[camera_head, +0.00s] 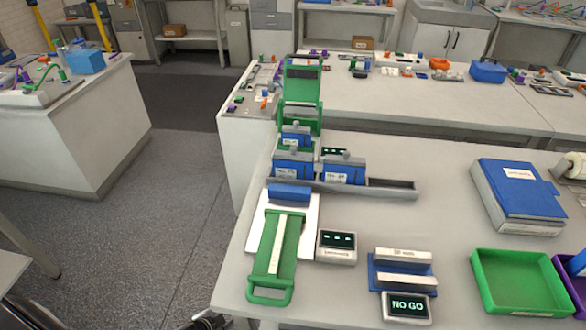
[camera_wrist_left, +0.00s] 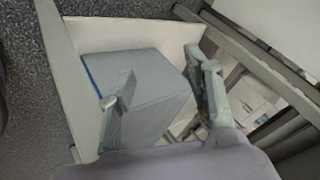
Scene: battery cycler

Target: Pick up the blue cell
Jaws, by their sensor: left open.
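Blue cells with grey tops stand in and behind a grey rack on the bench: one at the left (camera_head: 292,167), one to its right (camera_head: 343,171) and one farther back (camera_head: 296,137). A plain blue block (camera_head: 290,192) lies on a white plate in front of the rack. Which of these the task means I cannot tell. My left gripper (camera_wrist_left: 160,92) is open in the left wrist view, with nothing held between its fingers. A grey box-like shape with a thin blue edge lies beyond the fingers; I cannot tell what it is. My right gripper is not in view.
A green-handled tray (camera_head: 267,270) sits at the bench's left edge. Near it are a small display (camera_head: 336,246) and a block holder with a "NO GO" display (camera_head: 407,306). A blue binder (camera_head: 518,195) and an empty green bin (camera_head: 513,284) are at the right.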

